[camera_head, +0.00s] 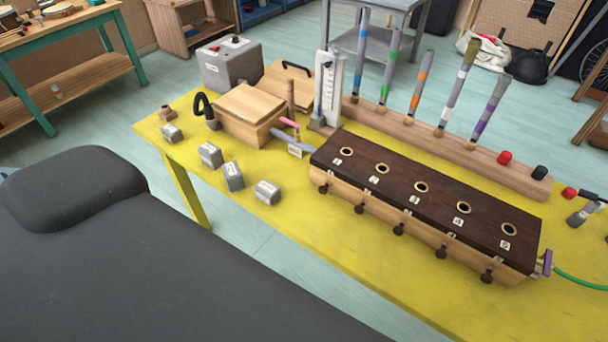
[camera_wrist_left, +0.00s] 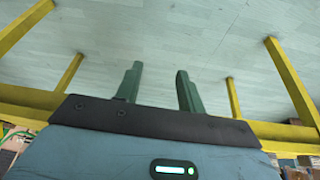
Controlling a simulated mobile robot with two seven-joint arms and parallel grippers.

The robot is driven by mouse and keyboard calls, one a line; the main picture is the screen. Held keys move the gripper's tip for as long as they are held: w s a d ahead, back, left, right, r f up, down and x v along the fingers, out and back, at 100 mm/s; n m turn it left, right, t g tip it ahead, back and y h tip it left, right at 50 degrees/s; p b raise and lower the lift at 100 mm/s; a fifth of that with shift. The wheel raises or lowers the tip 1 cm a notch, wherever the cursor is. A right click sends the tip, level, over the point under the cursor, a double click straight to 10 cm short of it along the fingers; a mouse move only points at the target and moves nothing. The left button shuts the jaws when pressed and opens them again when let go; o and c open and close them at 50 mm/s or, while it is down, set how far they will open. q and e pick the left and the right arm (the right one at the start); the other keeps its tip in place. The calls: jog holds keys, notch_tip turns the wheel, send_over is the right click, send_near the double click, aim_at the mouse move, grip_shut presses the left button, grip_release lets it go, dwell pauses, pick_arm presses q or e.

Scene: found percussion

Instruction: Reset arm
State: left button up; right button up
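My left gripper (camera_wrist_left: 159,69) shows in the left wrist view with two green fingers standing apart and nothing between them. Behind the fingers is pale blue plank floor, with yellow table legs and rails around it. Neither gripper shows in the head view. My right gripper is in no view. In the head view the yellow table (camera_head: 330,262) carries a long dark-topped wooden box (camera_head: 398,186) with several numbered holes. No gripper is seen touching anything on the table.
Several grey blocks (camera_head: 233,177) lie near the table's left edge. A wooden box (camera_head: 248,110), a white gauge stand (camera_head: 327,88) and a rack (camera_head: 400,118) of upright coloured-banded tubes stand behind. A grey box (camera_head: 229,66) is at the back. The front strip of the table is clear.

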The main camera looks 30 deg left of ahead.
pick_arm(q)
jog(key=shift+w+d+f+t+h, duration=0.3)
jog(key=shift+w+f+t, duration=0.4)
jog(key=shift+t, duration=0.45)
jog(key=shift+w+d+f+t+h, duration=0.2)
jog(key=shift+w+d+f+t, duration=0.25)
jog(key=shift+f+t, duration=0.55)
jog(key=shift+r, duration=0.25)
